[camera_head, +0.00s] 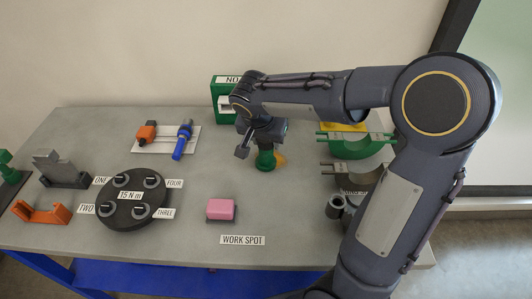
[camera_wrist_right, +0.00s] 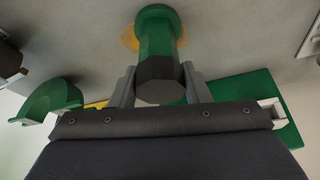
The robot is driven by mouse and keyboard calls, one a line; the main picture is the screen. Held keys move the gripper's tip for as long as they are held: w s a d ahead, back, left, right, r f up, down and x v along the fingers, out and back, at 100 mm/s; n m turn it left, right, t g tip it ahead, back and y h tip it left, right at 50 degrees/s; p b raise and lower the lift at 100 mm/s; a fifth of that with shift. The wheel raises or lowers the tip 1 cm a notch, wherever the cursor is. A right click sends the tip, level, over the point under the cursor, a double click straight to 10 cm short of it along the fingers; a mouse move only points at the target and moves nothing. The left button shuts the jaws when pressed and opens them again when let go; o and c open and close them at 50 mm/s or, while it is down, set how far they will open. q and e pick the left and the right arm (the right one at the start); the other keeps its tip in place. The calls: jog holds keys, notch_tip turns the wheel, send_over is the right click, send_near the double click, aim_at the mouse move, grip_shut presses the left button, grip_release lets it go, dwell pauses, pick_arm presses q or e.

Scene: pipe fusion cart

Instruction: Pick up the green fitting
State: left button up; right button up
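The green fitting (camera_head: 265,160) stands upright on the table below my right gripper (camera_head: 258,146). In the right wrist view, the green fitting (camera_wrist_right: 158,42) has a dark six-sided end facing the camera. The right gripper's fingers (camera_wrist_right: 159,85) lie on either side of that end, very close to it. In the head view, one finger hangs left of the fitting with a gap, so the gripper looks open around it. The hand hides the fitting's top in the head view. My left gripper is not in view.
A green box (camera_head: 226,84) stands behind the hand. Green and grey curved holders (camera_head: 356,150) lie to the right, near my forearm. A pink block (camera_head: 220,209), a black round plate (camera_head: 133,215) and a white mat (camera_head: 168,146) are left. Bare table lies between them.

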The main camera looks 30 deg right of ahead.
jog(key=c, duration=0.6)
jog(key=shift+r, duration=0.1)
